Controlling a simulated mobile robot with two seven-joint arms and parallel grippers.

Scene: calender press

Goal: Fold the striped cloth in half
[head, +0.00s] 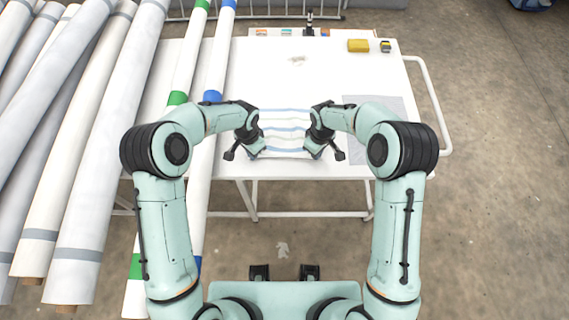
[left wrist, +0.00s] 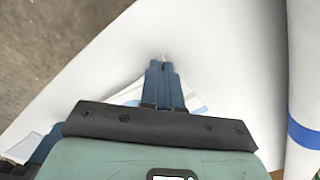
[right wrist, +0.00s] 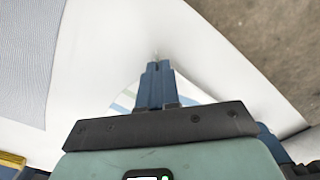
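The striped cloth (head: 285,129), white with blue bands, lies on the white table (head: 262,75) near its front edge, between my two grippers. My left gripper (head: 262,149) is at its near left corner, and my right gripper (head: 311,150) is at its near right corner. In the left wrist view the fingers (left wrist: 163,68) are together, with cloth (left wrist: 195,102) spreading out from behind them. In the right wrist view the fingers (right wrist: 157,68) are also together, with cloth (right wrist: 124,101) beside them. Both appear pinched on the cloth; the fingers partly hide the corners.
Long white rolls (head: 95,150) fill the left side, some lying across the table's left part. A grey sheet (head: 388,120) lies to the right. A yellow block (head: 358,46) and a small black-yellow item (head: 385,46) are at the back right. The table's middle behind the cloth is mostly clear.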

